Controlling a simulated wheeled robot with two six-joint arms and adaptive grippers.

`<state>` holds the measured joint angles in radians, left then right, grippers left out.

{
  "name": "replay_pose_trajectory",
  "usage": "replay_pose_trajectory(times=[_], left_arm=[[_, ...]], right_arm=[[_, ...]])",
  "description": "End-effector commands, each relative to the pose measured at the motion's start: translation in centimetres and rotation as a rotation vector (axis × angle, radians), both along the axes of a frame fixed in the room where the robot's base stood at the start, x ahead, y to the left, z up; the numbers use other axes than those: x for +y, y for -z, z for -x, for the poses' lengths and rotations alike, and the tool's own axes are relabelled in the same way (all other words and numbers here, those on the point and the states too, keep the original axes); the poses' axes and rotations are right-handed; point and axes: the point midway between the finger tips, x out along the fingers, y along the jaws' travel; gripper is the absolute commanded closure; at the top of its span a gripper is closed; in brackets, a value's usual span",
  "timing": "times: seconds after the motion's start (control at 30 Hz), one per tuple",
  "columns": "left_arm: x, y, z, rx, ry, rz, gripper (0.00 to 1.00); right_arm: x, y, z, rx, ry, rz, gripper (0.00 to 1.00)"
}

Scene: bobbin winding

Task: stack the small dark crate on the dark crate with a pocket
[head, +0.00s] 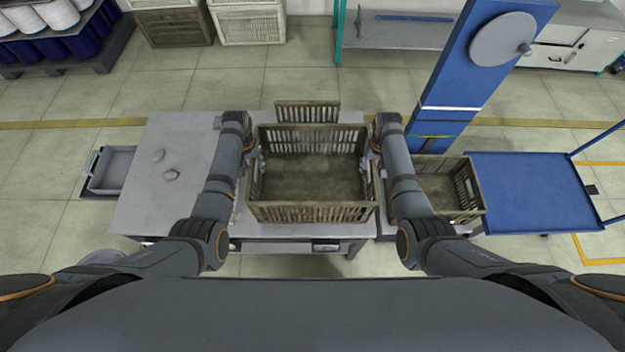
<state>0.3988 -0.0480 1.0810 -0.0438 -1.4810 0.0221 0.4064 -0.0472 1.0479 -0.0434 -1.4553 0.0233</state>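A brown-grey slatted crate (312,212) is at the middle of the head view, open side up and empty inside. A narrower slatted panel (307,111) shows just behind its far wall; I cannot tell whether it belongs to another crate. My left gripper (254,166) is at the crate's left end wall and my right gripper (371,168) at its right end wall. Their fingers are mostly hidden, so their grip is unclear. Another dark slatted crate (467,190) is at the right, partly behind my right arm. I cannot tell which crate has the pocket.
A grey tray (112,168) is left of the table. A blue cart (530,190) stands at the right, and a tall blue column (465,60) behind.

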Motion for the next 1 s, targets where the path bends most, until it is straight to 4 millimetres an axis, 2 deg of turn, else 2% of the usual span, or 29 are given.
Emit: replay_pose_trajectory(times=[0.13,0.43,0.47,0.73,1.0], left_arm=[[0.03,1.02,0.0,0.0,0.0,0.0,0.62],[0.04,1.24,-0.03,-0.001,-0.001,0.0,0.62],[0.04,1.24,-0.02,-0.001,-0.001,0.0,0.64],[0.04,1.23,-0.01,-0.001,-0.001,-0.001,1.0],[0.04,1.22,-0.01,-0.001,-0.001,-0.001,1.0]], right_arm=[[-0.02,1.01,0.0,0.0,0.0,0.0,0.62],[-0.03,1.25,-0.01,-0.001,0.001,0.0,0.62],[-0.03,1.25,-0.01,-0.001,0.001,0.0,0.64],[-0.03,1.24,0.0,-0.001,0.0,0.0,1.0],[-0.02,1.23,0.0,-0.001,0.0,0.0,1.0]])
